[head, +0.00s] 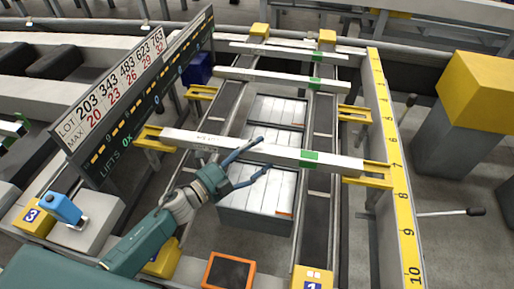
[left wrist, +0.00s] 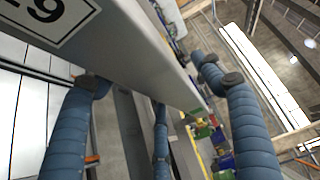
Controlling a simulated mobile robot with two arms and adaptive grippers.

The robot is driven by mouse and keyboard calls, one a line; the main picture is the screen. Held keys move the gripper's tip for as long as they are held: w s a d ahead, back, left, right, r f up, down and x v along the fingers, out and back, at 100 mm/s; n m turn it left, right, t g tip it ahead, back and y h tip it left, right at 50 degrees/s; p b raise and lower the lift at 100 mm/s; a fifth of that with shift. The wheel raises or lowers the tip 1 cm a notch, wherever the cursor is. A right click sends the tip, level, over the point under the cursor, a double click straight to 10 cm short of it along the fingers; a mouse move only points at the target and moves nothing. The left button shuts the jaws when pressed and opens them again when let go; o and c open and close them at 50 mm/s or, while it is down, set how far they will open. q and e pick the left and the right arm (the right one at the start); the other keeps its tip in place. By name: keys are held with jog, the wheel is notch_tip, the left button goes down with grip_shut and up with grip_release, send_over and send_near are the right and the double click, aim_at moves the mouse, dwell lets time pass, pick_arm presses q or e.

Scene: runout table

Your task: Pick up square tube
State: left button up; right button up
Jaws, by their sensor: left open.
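The nearest square tube (head: 235,151) is a long pale grey bar with a green band, lying crosswise on yellow brackets. Two similar tubes lie behind it, a middle tube (head: 270,80) and a far tube (head: 280,49), each with a green band. My left gripper (head: 264,155) is open at the nearest tube, one finger on its far side and one on its near side. In the left wrist view the tube (left wrist: 150,55), with a printed label, passes between the spread blue fingers (left wrist: 150,80). I cannot tell whether they touch it. My right gripper is not in view.
A crate (head: 255,222) of white bars stands below the tubes. A lot board (head: 135,95) rises at left, and a yellow scale (head: 396,165) runs along the right. Lever handles (head: 450,213) stick out at right. An orange-framed screen (head: 229,270) is in front.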

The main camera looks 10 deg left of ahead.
pick_arm(q)
jog(key=shift+w+d, duration=0.2)
jog(key=shift+w, duration=0.1)
jog(key=shift+s, duration=0.1)
grip_shut()
jog(key=shift+r, duration=0.1)
jog(key=shift+r, duration=0.15)
